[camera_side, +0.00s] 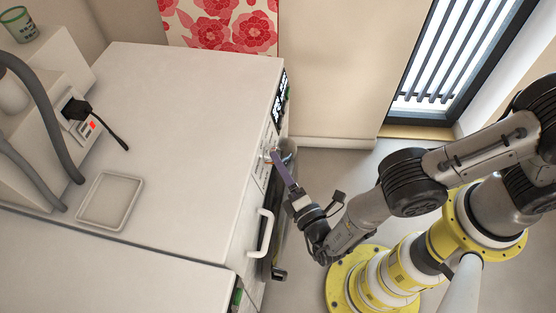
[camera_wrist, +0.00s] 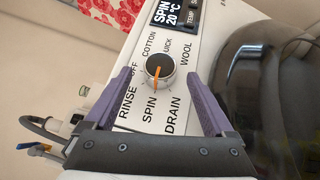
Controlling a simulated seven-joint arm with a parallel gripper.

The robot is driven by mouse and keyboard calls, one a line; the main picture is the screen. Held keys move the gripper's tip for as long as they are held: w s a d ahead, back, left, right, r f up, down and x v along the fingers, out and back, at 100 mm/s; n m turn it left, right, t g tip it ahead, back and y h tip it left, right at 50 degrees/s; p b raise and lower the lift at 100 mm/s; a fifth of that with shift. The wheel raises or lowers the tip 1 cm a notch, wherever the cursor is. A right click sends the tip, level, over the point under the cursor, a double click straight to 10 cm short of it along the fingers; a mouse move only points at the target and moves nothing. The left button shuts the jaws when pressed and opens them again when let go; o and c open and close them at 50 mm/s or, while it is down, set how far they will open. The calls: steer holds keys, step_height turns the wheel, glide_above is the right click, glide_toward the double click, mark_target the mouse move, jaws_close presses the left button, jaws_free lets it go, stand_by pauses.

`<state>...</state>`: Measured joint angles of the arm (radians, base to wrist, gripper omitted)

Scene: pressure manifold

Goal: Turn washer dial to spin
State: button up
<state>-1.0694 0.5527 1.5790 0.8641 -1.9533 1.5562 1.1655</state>
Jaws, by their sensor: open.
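The washer (camera_side: 190,110) is a white cabinet. In the wrist view its front panel (camera_wrist: 190,22) carries a round dark dial (camera_wrist: 153,62) with a silver rim and an orange pointer. The pointer aims at the printed SPIN label (camera_wrist: 149,108), between RINSE and DRAIN. The display (camera_wrist: 177,13) reads SPIN 20 °C. My gripper (camera_wrist: 160,73) is open, its purple fingers on either side of the dial with gaps showing. In the side view my gripper (camera_side: 274,153) is at the washer's front face, and its fingertips partly hide the dial area.
A dark round door (camera_wrist: 265,85) is right of the dial in the wrist view. A shallow tray (camera_side: 110,229) and a black plug (camera_side: 76,109) are on the left.

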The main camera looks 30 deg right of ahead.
step_height(320, 180, up, 7)
steer(key=shift+s, duration=0.3)
stand_by(0.4)
